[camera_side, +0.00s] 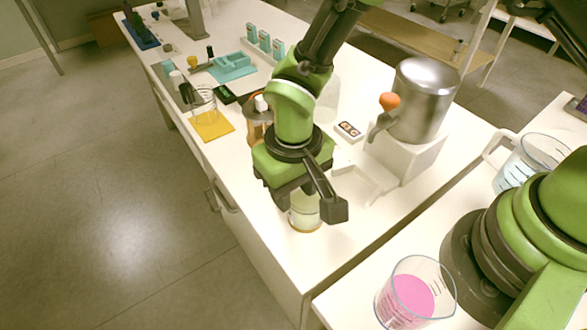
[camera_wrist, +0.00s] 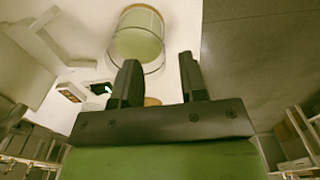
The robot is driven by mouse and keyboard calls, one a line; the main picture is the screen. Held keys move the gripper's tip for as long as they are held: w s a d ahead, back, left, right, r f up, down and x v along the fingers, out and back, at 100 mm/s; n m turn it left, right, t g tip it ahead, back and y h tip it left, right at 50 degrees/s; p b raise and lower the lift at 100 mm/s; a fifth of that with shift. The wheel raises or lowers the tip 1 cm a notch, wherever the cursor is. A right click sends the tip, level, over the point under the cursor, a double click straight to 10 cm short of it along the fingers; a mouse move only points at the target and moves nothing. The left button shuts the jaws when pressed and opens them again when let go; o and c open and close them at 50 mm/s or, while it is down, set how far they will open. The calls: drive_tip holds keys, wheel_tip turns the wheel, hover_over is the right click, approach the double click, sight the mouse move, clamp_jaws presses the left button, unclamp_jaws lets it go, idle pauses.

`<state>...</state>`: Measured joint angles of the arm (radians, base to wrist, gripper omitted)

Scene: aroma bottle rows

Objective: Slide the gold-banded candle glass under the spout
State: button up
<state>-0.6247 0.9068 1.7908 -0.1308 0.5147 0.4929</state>
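The gold-banded candle glass (camera_side: 305,219) stands on the white bench, partly hidden behind my gripper in the side view. In the wrist view the glass (camera_wrist: 138,38) has a pale green fill and a gold band, and lies beyond the fingertips, mostly toward the left finger. My gripper (camera_side: 311,202) is low at the glass in the side view; its two dark fingers are apart in the wrist view (camera_wrist: 160,66), with no glass clamped between them. The steel tank (camera_side: 424,98) has a spout (camera_side: 379,126) with an orange knob (camera_side: 389,101), above a white stand (camera_side: 405,156).
A pale tray-like frame (camera_side: 364,187) lies on the bench below the spout. A small label card (camera_side: 349,130) lies behind it. An amber bottle (camera_side: 257,112) stands behind my arm. A beaker with pink liquid (camera_side: 413,298) stands on the nearer bench, across a gap.

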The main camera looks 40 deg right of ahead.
sight(294, 210)
drive_tip(key=shift+f, duration=2.75)
drive_tip(key=shift+c, duration=0.2)
clamp_jaws()
